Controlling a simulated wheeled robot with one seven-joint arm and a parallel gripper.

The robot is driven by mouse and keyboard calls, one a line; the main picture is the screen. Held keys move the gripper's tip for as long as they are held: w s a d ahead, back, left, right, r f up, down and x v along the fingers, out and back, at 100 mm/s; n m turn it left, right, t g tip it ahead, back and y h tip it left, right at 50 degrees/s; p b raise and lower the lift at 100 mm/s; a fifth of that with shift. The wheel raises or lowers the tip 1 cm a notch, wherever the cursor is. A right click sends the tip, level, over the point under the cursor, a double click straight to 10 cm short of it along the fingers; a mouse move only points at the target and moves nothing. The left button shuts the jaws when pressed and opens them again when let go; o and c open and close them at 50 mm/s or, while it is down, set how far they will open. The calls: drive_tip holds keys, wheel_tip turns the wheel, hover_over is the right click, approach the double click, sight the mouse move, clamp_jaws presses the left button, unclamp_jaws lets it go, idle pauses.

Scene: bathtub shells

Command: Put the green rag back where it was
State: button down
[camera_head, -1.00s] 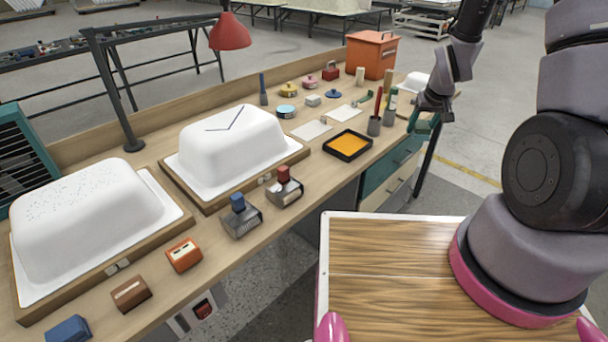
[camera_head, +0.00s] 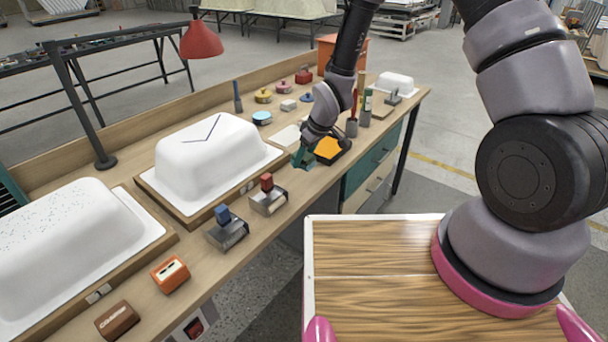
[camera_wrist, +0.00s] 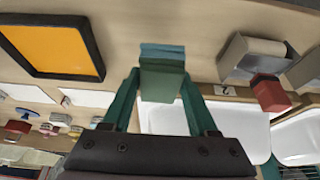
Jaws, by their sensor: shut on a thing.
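The green rag (camera_wrist: 162,84) is a small folded block between the fingers of my gripper in the wrist view. My gripper (camera_wrist: 160,88) has teal fingers on both sides of it and is shut on it. In the head view my gripper (camera_head: 303,160) is low over the workbench (camera_head: 282,208), just left of the black tray with orange inside (camera_head: 328,149) and right of the white tub shell with a dark line (camera_head: 212,145). The rag cannot be made out clearly there. I cannot tell whether it touches the bench top.
The red-handled tool (camera_head: 268,195) and blue-handled tool (camera_head: 227,230) stand near the front edge. An orange block (camera_head: 170,275) and brown block (camera_head: 117,321) lie nearer. Upright tools (camera_head: 352,122) stand beyond the tray. A red lamp (camera_head: 201,40) overhangs the bench.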

sight(304, 180)
drive_tip(key=shift+f, duration=2.9)
drive_tip(key=shift+f, duration=0.15)
drive_tip(key=shift+c, duration=0.9)
unclamp_jaws()
drive_tip(key=v, duration=1.2)
drive_tip(key=shift+w+d+r, duration=0.1)
drive_tip(key=shift+d+r, duration=0.05)
drive_tip(key=shift+r, duration=0.1)
